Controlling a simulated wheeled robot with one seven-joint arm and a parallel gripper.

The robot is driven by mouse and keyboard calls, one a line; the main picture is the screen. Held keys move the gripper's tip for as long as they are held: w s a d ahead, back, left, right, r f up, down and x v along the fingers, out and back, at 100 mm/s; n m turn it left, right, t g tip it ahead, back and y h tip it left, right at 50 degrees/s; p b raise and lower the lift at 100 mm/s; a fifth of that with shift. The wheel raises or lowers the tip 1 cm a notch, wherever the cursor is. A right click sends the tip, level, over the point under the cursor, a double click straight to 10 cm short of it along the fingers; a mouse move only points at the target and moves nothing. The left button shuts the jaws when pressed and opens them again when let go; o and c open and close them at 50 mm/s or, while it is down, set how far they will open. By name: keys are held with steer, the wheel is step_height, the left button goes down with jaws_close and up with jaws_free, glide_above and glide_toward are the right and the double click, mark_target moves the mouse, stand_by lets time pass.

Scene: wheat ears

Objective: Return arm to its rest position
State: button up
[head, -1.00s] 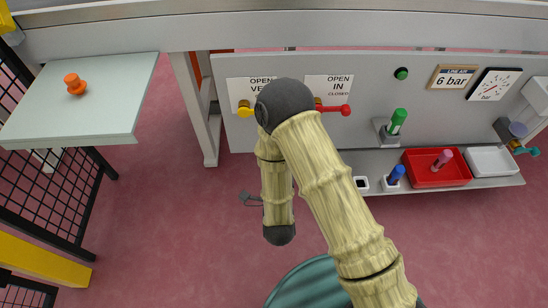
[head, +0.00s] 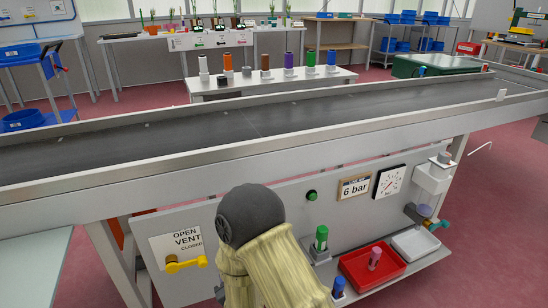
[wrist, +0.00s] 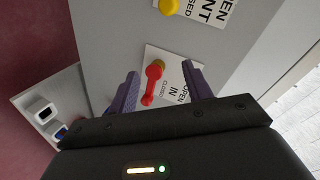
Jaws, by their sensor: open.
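My arm (head: 262,262) rises from the bottom of the head view, its dark joint in front of the grey panel. In the wrist view my gripper (wrist: 160,88) has its two purple fingers spread apart, with nothing held. The red valve handle (wrist: 151,82) by the "OPEN IN" label shows between and beyond the fingers; I cannot tell whether they touch it. My gripper is hidden in the head view.
The yellow vent handle (head: 186,264) is on the panel left of my arm. A shelf below carries a green peg (head: 321,238), a red tray (head: 346,272) and a white tray (head: 415,256). A conveyor (head: 250,128) runs above the panel.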

steer(key=w+d+r+n+g+h+p, duration=0.2)
steer(key=d+r+n+g+p, duration=0.1)
steer(key=d+r, duration=0.4)
steer(key=s+d+r+n+g+h+p, duration=0.1)
steer(key=s+d+r+n+g+p, duration=0.25)
steer(key=s+d+r, duration=0.5)
steer(key=s+d+r+n+g+h+p, duration=0.2)
steer(key=s+d+r+g+p, duration=0.3)
steer(key=d, duration=0.7)
steer(key=w+p+v, duration=0.2)
steer(key=p+v, duration=1)
steer(key=w+r+p+v, duration=0.1)
steer(key=w+p+v, duration=0.2)
steer(key=p+v, duration=0.9)
steer(key=w+p+v, duration=0.2)
steer(key=p+v, duration=1.1)
steer(key=shift+r, duration=0.55)
steer(key=shift+w+f, duration=0.1)
steer(key=shift+w, duration=0.05)
